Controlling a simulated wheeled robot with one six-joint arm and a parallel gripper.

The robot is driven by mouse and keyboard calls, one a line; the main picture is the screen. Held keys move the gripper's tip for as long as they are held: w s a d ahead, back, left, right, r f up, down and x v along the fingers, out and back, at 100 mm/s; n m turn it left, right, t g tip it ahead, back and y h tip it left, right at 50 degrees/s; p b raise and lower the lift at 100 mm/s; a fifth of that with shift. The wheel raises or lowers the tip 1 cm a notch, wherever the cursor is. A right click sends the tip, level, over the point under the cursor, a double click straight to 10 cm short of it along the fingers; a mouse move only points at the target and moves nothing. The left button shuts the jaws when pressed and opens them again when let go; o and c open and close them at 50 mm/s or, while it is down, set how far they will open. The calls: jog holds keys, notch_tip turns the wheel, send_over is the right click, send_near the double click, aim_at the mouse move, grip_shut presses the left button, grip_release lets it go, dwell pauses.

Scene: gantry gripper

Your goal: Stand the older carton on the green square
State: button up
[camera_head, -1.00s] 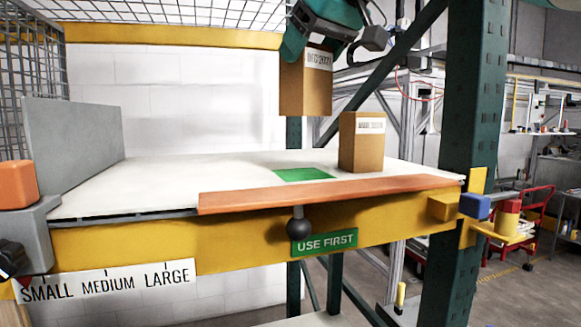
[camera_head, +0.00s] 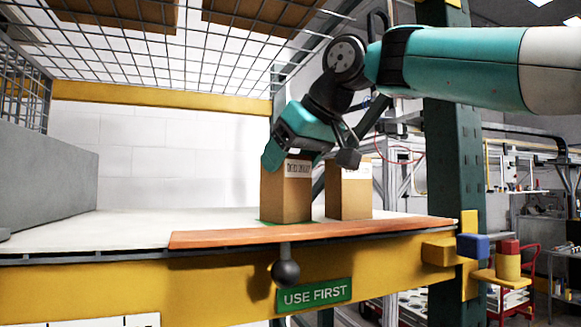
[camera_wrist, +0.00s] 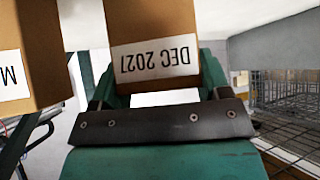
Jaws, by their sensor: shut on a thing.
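My gripper (camera_head: 309,157) is shut on the top of a brown carton (camera_head: 286,195), which hangs upright from it. In the wrist view this held carton (camera_wrist: 155,22) has a white label reading DEC 2027. I cannot tell whether the base touches the surface. A second brown carton (camera_head: 350,197) stands upright on the shelf just right of it; it also shows in the wrist view (camera_wrist: 30,45). Its label starts with M, and its date is not readable.
The white shelf (camera_head: 130,228) is clear to the left, up to a grey side panel (camera_head: 45,180). An orange strip (camera_head: 310,233) runs along the front edge, above a USE FIRST sign (camera_head: 314,295). A wire mesh (camera_head: 190,45) hangs overhead. A green post (camera_head: 455,170) stands at right.

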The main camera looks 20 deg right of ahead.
jog(key=shift+r, duration=0.1)
jog(key=shift+f, duration=0.2)
jog(key=o, duration=1.2)
jog(key=shift+r, duration=0.1)
jog(key=shift+s+r, duration=0.1)
jog(key=shift+r, duration=0.15)
jog(key=p+v, duration=0.6)
jog(key=v, duration=0.5)
jog(key=shift+s+r, duration=0.25)
jog(key=shift+d, duration=0.15)
